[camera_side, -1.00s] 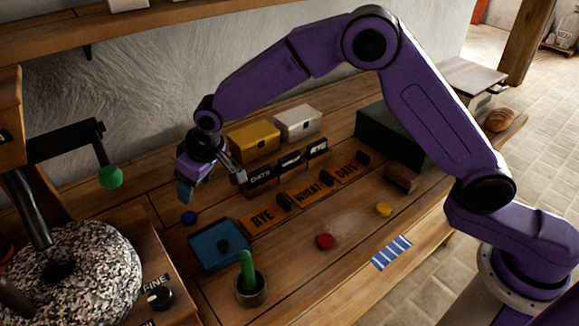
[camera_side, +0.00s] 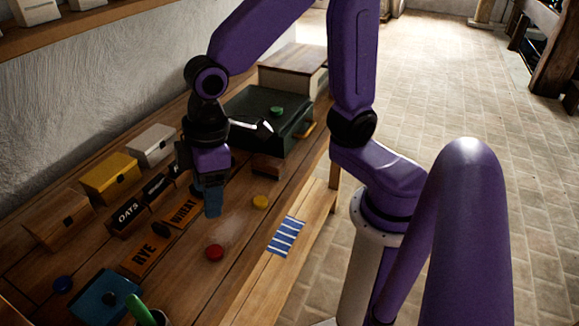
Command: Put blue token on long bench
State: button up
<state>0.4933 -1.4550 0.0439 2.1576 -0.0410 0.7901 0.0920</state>
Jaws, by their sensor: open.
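The blue token (camera_side: 63,284) lies flat at the far left of the wooden worktop, beside the blue tray (camera_side: 92,300). The long bench appears to be the lighter wooden surface (camera_side: 308,226) along the front of the worktop, though I cannot tell for certain where the two divide. My gripper (camera_side: 212,196) is open and empty. It hangs over the middle of the worktop, behind the red token (camera_side: 214,252) and left of the yellow token (camera_side: 260,202). It is well to the right of the blue token. One finger points down; the other is hard to make out.
Yellow (camera_side: 110,178) and white (camera_side: 151,145) boxes stand by the wall, near OATS, RYE and WHEAT labels. A dark green box (camera_side: 245,115) bears a green token (camera_side: 277,111). A blue striped cloth (camera_side: 286,236) lies at the front edge. A green-handled object (camera_side: 140,309) stands front left.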

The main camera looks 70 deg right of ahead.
jog(key=s+d+n+g, duration=0.1)
jog(key=s+d+n, duration=0.1)
jog(key=s+d, duration=1)
jog(key=shift+s+d+f+h, duration=0.3)
jog(key=shift+s+d+h, duration=0.1)
jog(key=shift+s, duration=0.2)
